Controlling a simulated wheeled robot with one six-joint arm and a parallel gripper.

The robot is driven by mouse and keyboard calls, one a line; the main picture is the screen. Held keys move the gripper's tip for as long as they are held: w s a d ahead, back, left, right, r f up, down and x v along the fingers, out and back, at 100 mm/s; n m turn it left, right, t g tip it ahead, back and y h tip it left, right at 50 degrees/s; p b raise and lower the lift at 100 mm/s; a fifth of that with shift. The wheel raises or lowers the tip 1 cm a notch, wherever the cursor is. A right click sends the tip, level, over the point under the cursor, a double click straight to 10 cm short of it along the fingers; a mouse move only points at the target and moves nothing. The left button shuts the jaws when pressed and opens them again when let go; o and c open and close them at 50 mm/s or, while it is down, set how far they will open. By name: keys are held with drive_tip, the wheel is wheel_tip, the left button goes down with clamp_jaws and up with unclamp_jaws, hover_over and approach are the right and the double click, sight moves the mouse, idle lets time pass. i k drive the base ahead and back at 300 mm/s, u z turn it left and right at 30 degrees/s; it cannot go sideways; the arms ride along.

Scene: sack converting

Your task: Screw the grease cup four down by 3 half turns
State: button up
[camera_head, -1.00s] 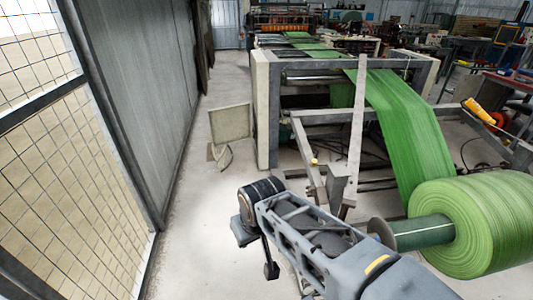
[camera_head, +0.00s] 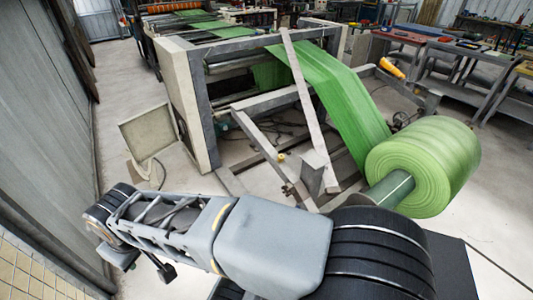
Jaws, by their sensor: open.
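I cannot make out grease cup four for certain. A small yellow knob (camera_head: 281,157) sits on the grey inclined bar at the front of the machine; I cannot tell whether it is a grease cup. My arm lies across the lower part of the picture, its end at the lower left. My gripper (camera_head: 144,264) hangs under that end with its dark fingers apart. Nothing shows between them. It is well left of and nearer than the yellow knob, over the floor.
The machine frame (camera_head: 200,103) fills the middle, with a slanted grey bar (camera_head: 306,100) across it. Green web (camera_head: 335,95) runs down to a large green roll (camera_head: 425,163) at right. A beige panel (camera_head: 148,138) stands left of the frame.

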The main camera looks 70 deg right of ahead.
sight(281, 158)
drive_tip(key=z, duration=0.45)
drive_tip(key=i, duration=0.9)
drive_tip(key=z, duration=1.3)
drive_tip(key=i, duration=0.45)
drive_tip(key=z, duration=0.4)
